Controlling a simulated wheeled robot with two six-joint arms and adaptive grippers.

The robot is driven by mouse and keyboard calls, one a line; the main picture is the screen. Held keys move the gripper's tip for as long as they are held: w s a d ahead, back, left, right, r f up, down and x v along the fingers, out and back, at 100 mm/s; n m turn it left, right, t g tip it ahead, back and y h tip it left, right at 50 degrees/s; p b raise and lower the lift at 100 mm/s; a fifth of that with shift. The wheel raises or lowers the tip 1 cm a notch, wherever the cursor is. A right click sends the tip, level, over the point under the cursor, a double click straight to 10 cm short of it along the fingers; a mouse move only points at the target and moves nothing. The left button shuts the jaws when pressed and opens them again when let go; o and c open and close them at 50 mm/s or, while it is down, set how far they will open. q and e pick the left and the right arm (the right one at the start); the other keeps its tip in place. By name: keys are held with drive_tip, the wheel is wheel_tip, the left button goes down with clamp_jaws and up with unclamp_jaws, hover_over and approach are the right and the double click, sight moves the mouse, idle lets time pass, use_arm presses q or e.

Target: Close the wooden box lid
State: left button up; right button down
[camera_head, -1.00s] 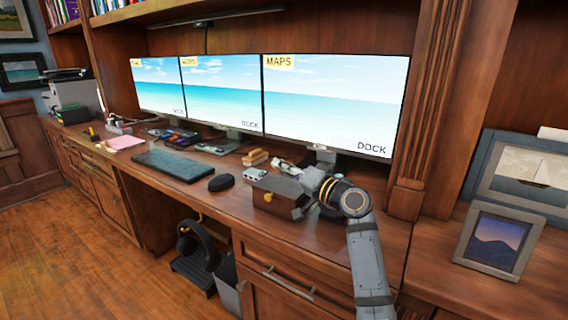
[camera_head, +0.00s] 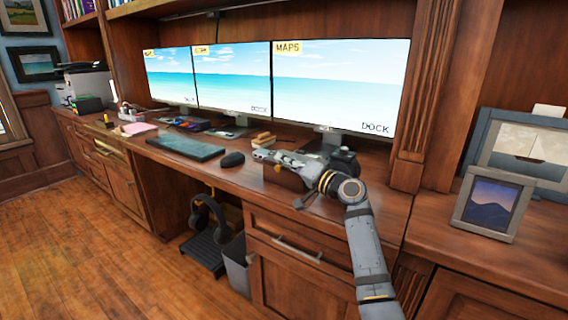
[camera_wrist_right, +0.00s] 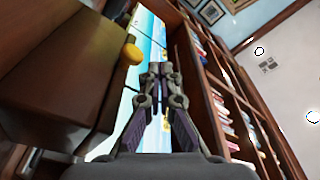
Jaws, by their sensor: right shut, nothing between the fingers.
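The small wooden box (camera_head: 284,179) stands on the desk in front of the right monitor. My right gripper (camera_head: 260,155) is over its top side in the head view, with the fingers pointing left, and hides much of it. In the right wrist view the brown box (camera_wrist_right: 60,90) fills the left side, with a round yellow knob (camera_wrist_right: 133,53) on it. The right gripper (camera_wrist_right: 158,70) is shut and empty beside the box there. I cannot tell how far the lid is open or whether the gripper touches it. My left gripper is not in view.
A black mouse (camera_head: 232,159) and a keyboard (camera_head: 185,146) lie left of the box. Small blocks (camera_head: 263,139) and the monitors (camera_head: 338,85) stand behind it. A picture frame (camera_head: 492,204) stands at the right. The front desk strip left of the box is clear.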

idle(0.4)
drive_tip(key=v, duration=1.2)
drive_tip(key=shift+f, duration=0.15)
